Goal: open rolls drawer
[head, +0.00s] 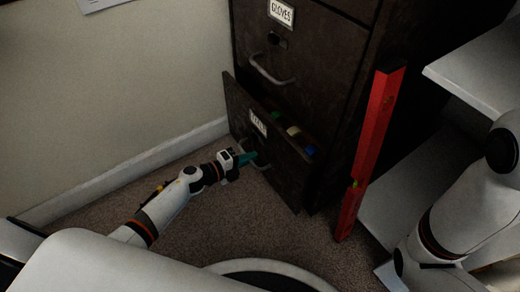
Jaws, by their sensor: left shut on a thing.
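The rolls drawer (285,167) is the low drawer of a dark cabinet, and it stands partly pulled out. Its white label (257,122) is too blurred to read for certain. Several small coloured things, green, pale and blue, show inside behind its front. My left gripper (250,158) is at the drawer front, shut on the drawer's curved handle (262,165). The fingers hide part of the handle. My right arm comes in at the right edge, and its gripper is out of view.
The drawer labelled GLOVES (310,75) above is shut. A red spirit level (368,150) leans upright just right of the open drawer. A white shelf (485,70) stands at right. A wall with a skirting board runs at left. Brown carpet (190,225) is clear before the drawer.

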